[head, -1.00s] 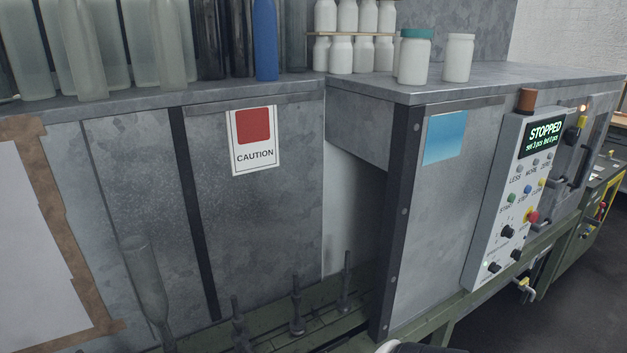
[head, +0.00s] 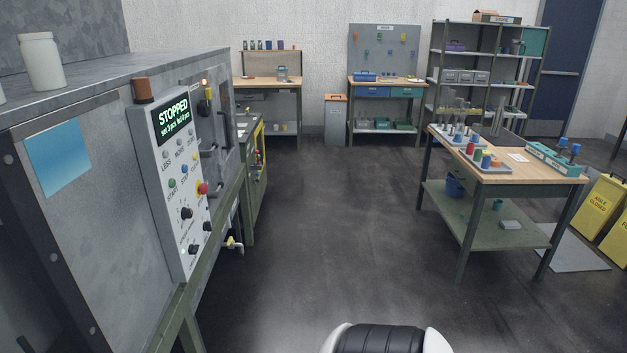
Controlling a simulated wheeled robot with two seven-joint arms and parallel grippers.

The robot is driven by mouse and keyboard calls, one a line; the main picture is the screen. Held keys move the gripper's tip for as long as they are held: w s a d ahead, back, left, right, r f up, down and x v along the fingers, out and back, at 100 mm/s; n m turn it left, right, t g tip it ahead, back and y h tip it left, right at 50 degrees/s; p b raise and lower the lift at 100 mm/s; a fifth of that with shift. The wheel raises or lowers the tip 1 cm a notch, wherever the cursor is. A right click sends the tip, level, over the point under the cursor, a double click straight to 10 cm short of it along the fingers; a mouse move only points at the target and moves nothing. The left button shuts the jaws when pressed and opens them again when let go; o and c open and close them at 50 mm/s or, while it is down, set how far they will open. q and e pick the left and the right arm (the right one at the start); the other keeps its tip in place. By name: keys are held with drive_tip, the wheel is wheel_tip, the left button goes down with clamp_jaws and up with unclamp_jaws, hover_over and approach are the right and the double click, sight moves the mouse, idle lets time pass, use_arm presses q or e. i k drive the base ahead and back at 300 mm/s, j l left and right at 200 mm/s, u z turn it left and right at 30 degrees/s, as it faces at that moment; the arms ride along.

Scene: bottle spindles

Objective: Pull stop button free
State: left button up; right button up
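The panel's display (head: 172,117) reads STOPPED in green. Green, blue and yellow small buttons sit in a row above the red one, with black knobs below. Neither of my grippers shows in the head view.
The panel is fixed to a grey machine (head: 95,200) on the left. A workbench (head: 510,172) with coloured items stands at the right, near yellow signs (head: 605,208). Benches and a shelf (head: 487,75) line the back wall. The dark floor (head: 335,220) between is clear.

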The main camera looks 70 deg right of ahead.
sight(202, 188)
drive_tip(key=z, duration=1.65)
drive_tip(key=l+u, duration=0.1)
drive_tip(key=u, duration=0.25)
drive_tip(key=i+l+u, duration=0.15)
drive_tip(key=l, duration=0.2)
drive_tip(key=i+l+u, duration=0.2)
drive_tip(key=l, duration=0.2)
drive_tip(key=i+l+u, duration=0.15)
drive_tip(key=l, duration=0.25)
drive_tip(key=l+u, duration=0.2)
drive_tip(key=l, duration=0.2)
